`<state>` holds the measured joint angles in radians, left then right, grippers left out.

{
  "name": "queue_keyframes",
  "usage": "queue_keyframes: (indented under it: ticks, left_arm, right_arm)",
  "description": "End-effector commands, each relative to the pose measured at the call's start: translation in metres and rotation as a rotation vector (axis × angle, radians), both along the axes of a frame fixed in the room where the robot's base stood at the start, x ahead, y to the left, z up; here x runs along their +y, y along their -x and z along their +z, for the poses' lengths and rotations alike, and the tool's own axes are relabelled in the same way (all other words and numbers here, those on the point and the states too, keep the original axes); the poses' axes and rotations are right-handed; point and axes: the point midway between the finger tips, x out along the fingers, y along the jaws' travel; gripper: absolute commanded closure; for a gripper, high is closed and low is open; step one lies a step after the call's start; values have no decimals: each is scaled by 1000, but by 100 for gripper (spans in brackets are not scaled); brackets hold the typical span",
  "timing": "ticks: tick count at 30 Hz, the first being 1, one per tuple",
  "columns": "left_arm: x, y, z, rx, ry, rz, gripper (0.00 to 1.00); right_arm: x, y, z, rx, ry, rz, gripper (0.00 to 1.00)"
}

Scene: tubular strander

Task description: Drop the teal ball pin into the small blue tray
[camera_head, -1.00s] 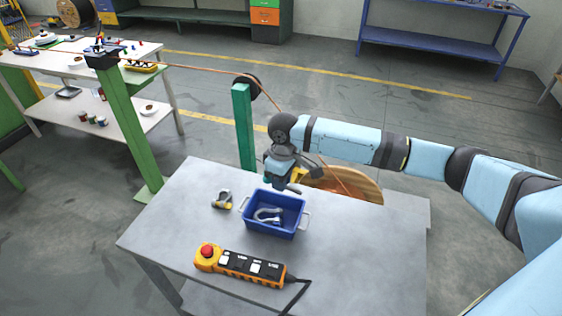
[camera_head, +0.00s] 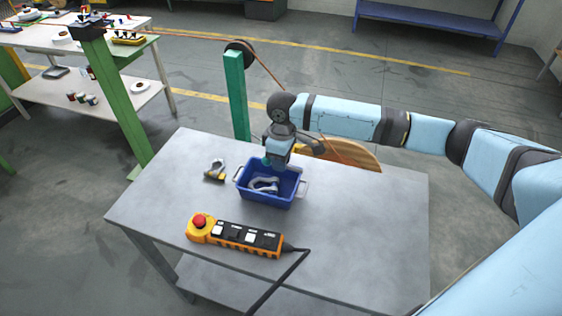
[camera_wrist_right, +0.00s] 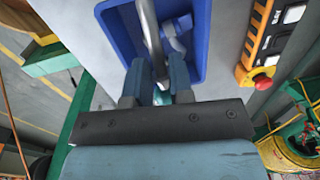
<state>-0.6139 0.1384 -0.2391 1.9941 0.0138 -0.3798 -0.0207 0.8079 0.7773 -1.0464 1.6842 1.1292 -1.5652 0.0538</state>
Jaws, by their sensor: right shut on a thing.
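The small blue tray (camera_head: 262,199) stands on the grey table, with a grey shackle-like metal piece (camera_head: 263,185) lying in it. My right gripper (camera_head: 273,163) points down over the tray's far side. In the right wrist view, the gripper (camera_wrist_right: 158,95) is shut on a teal piece (camera_wrist_right: 161,97), which I take as the teal ball pin. The fingers hide much of the held piece. I cannot tell whether it touches the tray. My left gripper is out of view.
A shackle with a yellow part (camera_head: 215,170) lies left of the tray. An orange control pendant (camera_head: 235,235) with a red button and black cable lies in front. A green post (camera_head: 236,95) and wooden reel (camera_head: 350,153) stand behind the grey table (camera_head: 350,220). The table's right side is clear.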

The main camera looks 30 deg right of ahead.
Motion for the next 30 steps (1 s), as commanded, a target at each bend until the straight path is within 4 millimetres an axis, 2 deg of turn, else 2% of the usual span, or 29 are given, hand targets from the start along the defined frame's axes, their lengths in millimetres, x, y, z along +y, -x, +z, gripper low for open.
queue_keyframes:
  ticks: [8, 9, 12, 23, 26, 30]
  left_arm:
    - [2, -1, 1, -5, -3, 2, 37]
    - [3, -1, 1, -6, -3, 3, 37]
    - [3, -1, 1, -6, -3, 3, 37]
    - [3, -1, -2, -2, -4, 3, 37]
    - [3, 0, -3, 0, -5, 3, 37]
    - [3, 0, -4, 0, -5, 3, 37]
  right_arm:
    - [0, 0, 0, 0, 0, -1, 100]
    - [0, 0, 0, 0, 0, -1, 70]
    - [0, 0, 0, 0, 0, -1, 49]
    - [0, -1, 5, -1, -1, -1, 49]
    - [-1, -2, 19, -3, -1, -1, 49]
    - [-3, -3, 48, -4, 0, -1, 49]
